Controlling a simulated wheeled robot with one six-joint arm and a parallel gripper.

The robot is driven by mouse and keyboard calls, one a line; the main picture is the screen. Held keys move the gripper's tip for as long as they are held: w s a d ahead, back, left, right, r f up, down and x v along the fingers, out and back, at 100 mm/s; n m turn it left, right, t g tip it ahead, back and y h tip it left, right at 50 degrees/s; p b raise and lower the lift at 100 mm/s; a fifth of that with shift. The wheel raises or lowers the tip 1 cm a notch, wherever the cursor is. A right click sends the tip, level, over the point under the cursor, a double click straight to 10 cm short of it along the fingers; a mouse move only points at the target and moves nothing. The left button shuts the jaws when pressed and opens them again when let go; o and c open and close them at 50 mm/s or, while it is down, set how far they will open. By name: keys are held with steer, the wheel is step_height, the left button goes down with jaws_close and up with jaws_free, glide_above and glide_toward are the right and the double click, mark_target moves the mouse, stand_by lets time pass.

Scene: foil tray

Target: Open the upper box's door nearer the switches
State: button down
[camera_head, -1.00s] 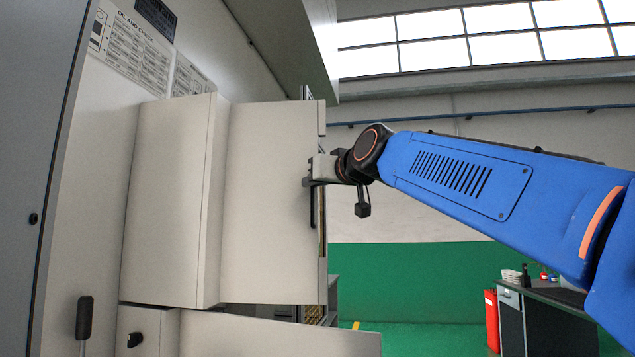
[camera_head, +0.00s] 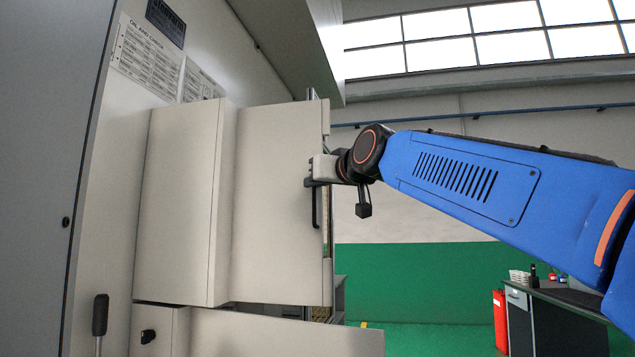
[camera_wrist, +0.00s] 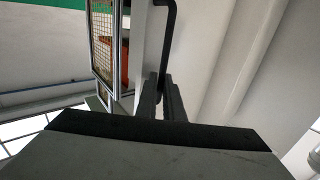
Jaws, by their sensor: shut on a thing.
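The upper box (camera_head: 180,200) is a cream metal cabinet on the wall. Its right-hand panel, a door (camera_head: 275,200), carries a black vertical bar handle (camera_head: 316,210) near its right edge. My gripper (camera_head: 311,183) is at the upper part of this handle, shut on it. In the wrist view the two dark fingers (camera_wrist: 162,100) close around the lower end of the visible black handle (camera_wrist: 167,40), beside the pale door surface. How far the door stands open cannot be told. The switches are not clearly seen.
A black-gripped lever (camera_head: 100,315) stands at lower left. The floor between is free.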

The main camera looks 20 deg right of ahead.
steer(key=shift+w+a+f, duration=0.15)
steer(key=shift+w+f, duration=0.1)
steer(key=shift+f, duration=0.1)
steer(key=c, duration=1.9)
jaws_free()
steer(key=shift+w+a, duration=0.1)
steer(key=shift+a, duration=0.1)
steer(key=shift+d, duration=0.1)
steer(key=shift+d+r, duration=0.1)
steer(key=shift+r, duration=0.05)
steer(key=shift+s, duration=0.3)
steer(key=s+d, duration=0.2)
steer(key=s, duration=1.4)
steer(key=shift+s+d, duration=0.3)
steer(key=shift+s, duration=0.1)
